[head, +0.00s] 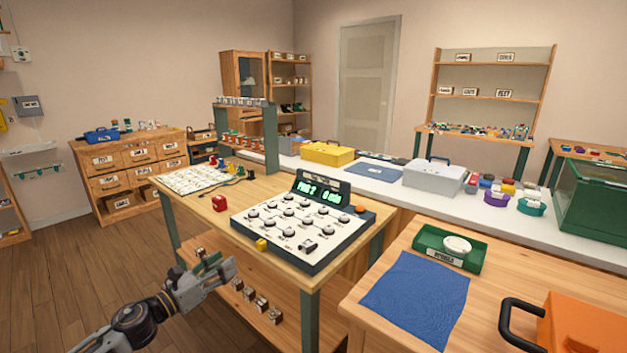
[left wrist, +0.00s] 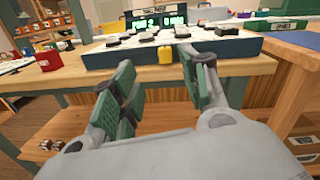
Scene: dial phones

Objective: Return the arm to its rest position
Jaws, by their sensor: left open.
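My left arm comes in from the lower left of the head view. Its gripper (head: 215,274) is open and empty, beside the front edge of the wooden table (head: 189,207) and below the level of its top. In the left wrist view the two green-padded fingers of the left gripper (left wrist: 158,92) are spread apart with nothing between them. The dial panel (head: 295,229) with a lit green display stands on the table beyond the fingers, apart from them. A yellow block (head: 261,245) sits at the panel's front edge. My right gripper is not in view.
A red cup (head: 219,203) stands near the table's front edge. Several small blocks (head: 248,293) lie on the lower shelf. At right, a bench holds a blue cloth (head: 415,297), a green tray (head: 425,239) and an orange case (head: 580,325). The floor at left (head: 60,270) is clear.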

